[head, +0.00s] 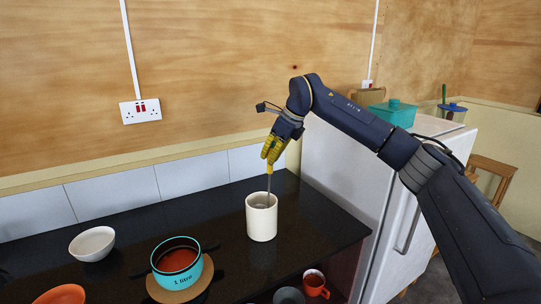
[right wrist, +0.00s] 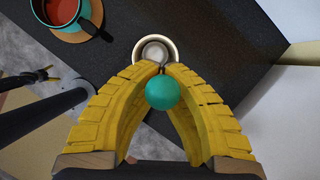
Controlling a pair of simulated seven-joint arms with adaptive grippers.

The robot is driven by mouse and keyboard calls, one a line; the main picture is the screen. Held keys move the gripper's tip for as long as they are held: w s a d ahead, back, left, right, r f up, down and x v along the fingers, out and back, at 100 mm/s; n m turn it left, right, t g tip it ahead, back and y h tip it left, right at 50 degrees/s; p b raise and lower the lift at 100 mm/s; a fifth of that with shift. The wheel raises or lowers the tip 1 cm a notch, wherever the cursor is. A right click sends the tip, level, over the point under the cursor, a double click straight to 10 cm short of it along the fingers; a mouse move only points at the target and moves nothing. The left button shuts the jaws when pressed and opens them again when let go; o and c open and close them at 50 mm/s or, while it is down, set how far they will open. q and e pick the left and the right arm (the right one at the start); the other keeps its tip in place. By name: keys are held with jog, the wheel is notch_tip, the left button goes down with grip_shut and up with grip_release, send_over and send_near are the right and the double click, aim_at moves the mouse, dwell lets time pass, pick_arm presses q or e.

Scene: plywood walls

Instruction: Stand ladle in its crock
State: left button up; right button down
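The cream crock (head: 262,222) stands upright on the dark counter; its rim also shows in the right wrist view (right wrist: 140,45). The ladle's thin grey handle (head: 269,188) runs down from my right gripper (head: 270,163) into the crock's mouth. The right fingers point down above the crock and are closed together on the handle. In the right wrist view, a teal ball at the ladle's top end (right wrist: 163,93) sits between the yellow fingers, and the greyish bowl shows inside the crock. A small dark and yellow part at the left there seems to be my left gripper; its state is unclear.
A teal pot (head: 178,268) with reddish content stands on a round wooden board left of the crock. A white bowl (head: 92,243), an orange bowl (head: 62,294) and an orange mug (head: 315,284) are nearby. A white fridge (head: 345,165) stands to the right.

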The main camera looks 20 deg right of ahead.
jog(key=c, duration=1.5)
grip_release()
jog(key=v, duration=1.2)
